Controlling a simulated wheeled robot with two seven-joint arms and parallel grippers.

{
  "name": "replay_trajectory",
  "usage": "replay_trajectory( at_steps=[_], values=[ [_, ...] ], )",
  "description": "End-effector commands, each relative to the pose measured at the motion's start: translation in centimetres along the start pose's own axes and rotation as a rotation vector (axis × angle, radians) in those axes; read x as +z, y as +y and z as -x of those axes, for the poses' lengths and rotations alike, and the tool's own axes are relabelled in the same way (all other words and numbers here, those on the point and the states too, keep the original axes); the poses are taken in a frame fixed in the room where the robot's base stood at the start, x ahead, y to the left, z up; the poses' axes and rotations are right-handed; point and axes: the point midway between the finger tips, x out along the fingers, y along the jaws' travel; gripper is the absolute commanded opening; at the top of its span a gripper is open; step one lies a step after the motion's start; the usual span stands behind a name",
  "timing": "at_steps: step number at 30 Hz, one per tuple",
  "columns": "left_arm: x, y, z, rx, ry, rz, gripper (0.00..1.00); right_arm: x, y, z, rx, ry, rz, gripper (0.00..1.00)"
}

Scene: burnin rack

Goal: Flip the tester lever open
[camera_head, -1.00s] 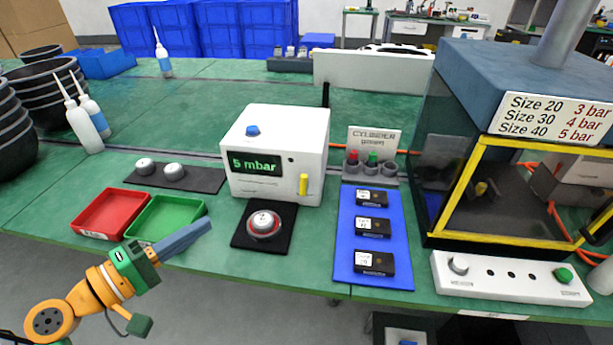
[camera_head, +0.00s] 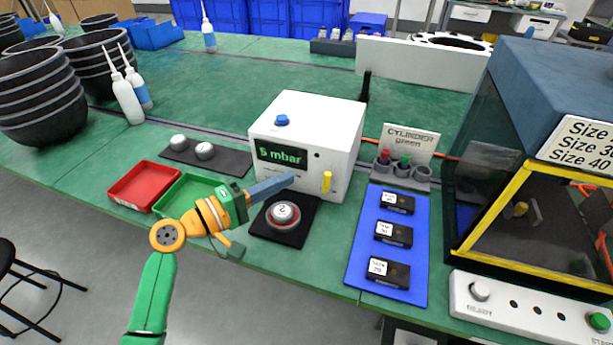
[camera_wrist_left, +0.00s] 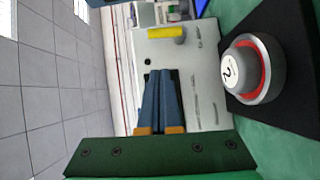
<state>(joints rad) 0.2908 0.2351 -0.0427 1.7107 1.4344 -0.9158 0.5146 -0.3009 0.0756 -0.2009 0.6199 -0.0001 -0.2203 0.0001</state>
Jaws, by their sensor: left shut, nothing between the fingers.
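The tester is a white box (camera_head: 338,150) with a blue button on top and a dark display reading 5 mbar. Its yellow lever (camera_head: 326,182) stands upright on the right of the front face. It also shows in the left wrist view (camera_wrist_left: 167,33). My left gripper (camera_head: 293,176) is shut and empty, just in front of the tester's face, left of the lever and apart from it. In the wrist view its blue-grey fingers (camera_wrist_left: 161,74) are together and point toward the box. My right gripper is not in view.
A round grey part with a red ring (camera_head: 284,214) sits on a black pad below the gripper. Red (camera_head: 142,207) and green (camera_head: 171,206) trays lie to the left. A blue mat (camera_head: 356,270) with black blocks and a cylinder stand (camera_head: 409,142) are to the right.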

Motion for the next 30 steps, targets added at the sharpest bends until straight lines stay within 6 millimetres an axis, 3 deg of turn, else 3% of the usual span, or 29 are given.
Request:
replay_trajectory(
  at_steps=[3, 9, 30],
  values=[
    [0.8, 0.5, -2.1, 0.001, -0.004, 0.002, 0.0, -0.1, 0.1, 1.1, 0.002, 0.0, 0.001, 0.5],
    [2.5, 0.2, -3.7, -0.001, -0.001, 0.001, 0.0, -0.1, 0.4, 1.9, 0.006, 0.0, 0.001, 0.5],
    [3.0, 0.3, -4.1, -0.031, -0.001, -0.044, 0.0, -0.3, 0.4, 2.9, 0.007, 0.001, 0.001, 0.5]
  ],
)
